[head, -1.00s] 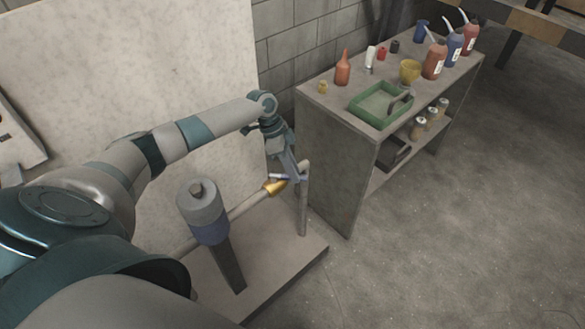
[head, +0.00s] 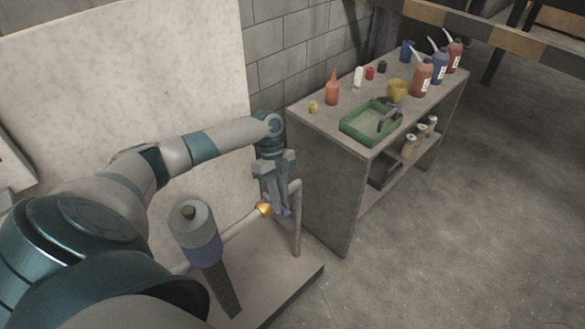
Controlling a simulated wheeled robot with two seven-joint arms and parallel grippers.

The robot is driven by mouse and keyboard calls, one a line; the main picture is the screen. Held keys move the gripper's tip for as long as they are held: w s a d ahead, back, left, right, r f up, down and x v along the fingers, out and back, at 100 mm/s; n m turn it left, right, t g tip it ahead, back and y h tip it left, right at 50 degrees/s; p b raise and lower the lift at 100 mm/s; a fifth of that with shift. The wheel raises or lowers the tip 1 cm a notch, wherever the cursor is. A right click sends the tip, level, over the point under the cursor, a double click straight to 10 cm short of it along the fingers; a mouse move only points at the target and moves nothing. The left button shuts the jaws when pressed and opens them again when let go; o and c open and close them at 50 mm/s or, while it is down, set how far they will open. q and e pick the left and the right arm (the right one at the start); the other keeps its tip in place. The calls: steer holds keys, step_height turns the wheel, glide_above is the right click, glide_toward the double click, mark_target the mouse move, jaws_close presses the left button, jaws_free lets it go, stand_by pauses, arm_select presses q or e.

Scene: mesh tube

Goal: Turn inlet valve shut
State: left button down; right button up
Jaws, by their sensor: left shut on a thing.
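The inlet valve shows as a brass body (head: 264,209) on a pale horizontal pipe (head: 238,226), close to where the pipe meets an upright post. A small piece of its blue handle (head: 288,213) shows at my left gripper's fingertips. My left gripper (head: 281,208) points down and is shut on the handle; its fingers hide most of it. The exact angle of the handle is hard to tell. My right gripper is not in view.
A pale panel (head: 130,90) is behind my arm. A shelf unit (head: 325,185) with a green tray (head: 345,134) and several bottles stands close on the right.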

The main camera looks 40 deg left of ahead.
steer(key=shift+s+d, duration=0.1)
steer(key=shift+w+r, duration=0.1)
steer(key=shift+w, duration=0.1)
arm_select(q)
steer(key=c, duration=1.6)
jaws_free()
steer(key=shift+c, duration=0.2)
